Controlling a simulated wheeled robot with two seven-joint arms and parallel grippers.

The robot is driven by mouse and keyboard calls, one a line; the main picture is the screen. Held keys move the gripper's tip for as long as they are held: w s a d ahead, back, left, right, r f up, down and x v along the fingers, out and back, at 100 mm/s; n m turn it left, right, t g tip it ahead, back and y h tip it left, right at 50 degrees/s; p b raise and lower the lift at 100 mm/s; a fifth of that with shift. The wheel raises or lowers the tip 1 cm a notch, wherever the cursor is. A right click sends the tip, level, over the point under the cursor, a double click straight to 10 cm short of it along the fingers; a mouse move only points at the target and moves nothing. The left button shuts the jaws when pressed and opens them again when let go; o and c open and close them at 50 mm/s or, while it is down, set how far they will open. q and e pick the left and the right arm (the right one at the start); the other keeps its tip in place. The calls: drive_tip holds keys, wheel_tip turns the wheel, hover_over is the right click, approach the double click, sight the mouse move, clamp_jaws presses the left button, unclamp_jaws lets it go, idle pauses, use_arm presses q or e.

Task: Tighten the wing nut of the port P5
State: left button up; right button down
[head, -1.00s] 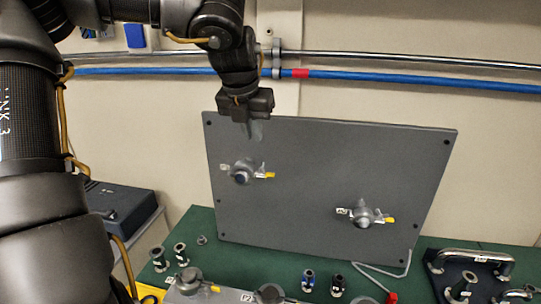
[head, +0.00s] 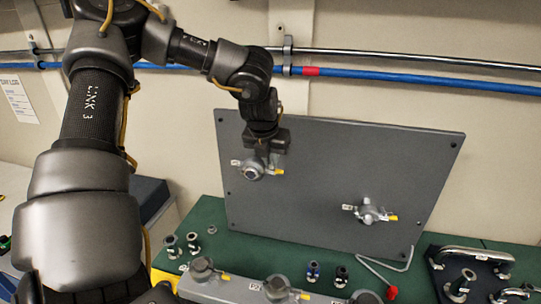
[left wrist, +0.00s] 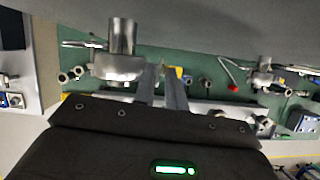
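A grey upright panel (head: 310,190) carries two clamped ports. The upper left port (head: 252,170) has a round grey clamp, a white label and a yellow tag; the lower right port (head: 368,212) looks alike. I cannot read either label, so I cannot tell which is P5. My left gripper (head: 264,160) is at the upper left port, fingers down over its right side. In the left wrist view the fingers (left wrist: 161,72) stand a narrow gap apart, just right of that port (left wrist: 118,62). The wing nut is mostly hidden; contact is unclear. My right gripper is out of view.
A green bench top (head: 225,232) lies below the panel. Small fittings (head: 313,270), a grey block with more ports (head: 230,290) and a red-ended tool (head: 390,291) are in front. A dark tray with a handle (head: 470,272) is at right. Pipes (head: 400,82) run behind.

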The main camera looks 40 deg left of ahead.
use_arm(q)
drive_tip(key=shift+s, duration=0.1)
clamp_jaws()
